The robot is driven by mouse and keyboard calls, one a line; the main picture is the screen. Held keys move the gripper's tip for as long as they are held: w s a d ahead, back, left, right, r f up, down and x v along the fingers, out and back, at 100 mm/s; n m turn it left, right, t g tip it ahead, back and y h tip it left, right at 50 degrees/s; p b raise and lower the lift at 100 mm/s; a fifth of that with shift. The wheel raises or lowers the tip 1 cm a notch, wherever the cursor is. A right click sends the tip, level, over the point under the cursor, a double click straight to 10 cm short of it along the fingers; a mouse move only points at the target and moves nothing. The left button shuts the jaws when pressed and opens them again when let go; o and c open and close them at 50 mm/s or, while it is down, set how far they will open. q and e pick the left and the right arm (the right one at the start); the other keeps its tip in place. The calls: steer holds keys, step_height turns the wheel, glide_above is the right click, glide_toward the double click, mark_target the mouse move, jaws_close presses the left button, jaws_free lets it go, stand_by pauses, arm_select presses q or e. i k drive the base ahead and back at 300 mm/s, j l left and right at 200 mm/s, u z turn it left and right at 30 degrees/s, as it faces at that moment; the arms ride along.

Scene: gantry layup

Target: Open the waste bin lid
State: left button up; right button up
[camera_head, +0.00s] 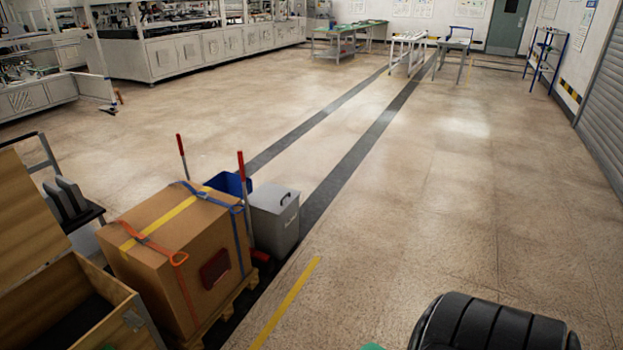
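A grey waste bin (274,225) stands on the floor left of the middle, just behind a strapped cardboard box. The box hides part of the bin's left side. Neither of my grippers is in view.
The cardboard box (200,270) sits on a wooden pallet. A blue container (228,184) is behind it, and an open wooden crate (120,325) is at lower left. A black ribbed object (490,328) is at lower right. The floor right of the bin is clear.

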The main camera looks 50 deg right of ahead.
mark_target(271, 197)
steer(key=z, duration=1.35)
steer(key=i+l+u, duration=0.3)
steer(key=i+l, duration=0.3)
steer(key=i, duration=0.35)
steer(key=i+l+u, duration=0.35)
steer(key=i+l, duration=0.45)
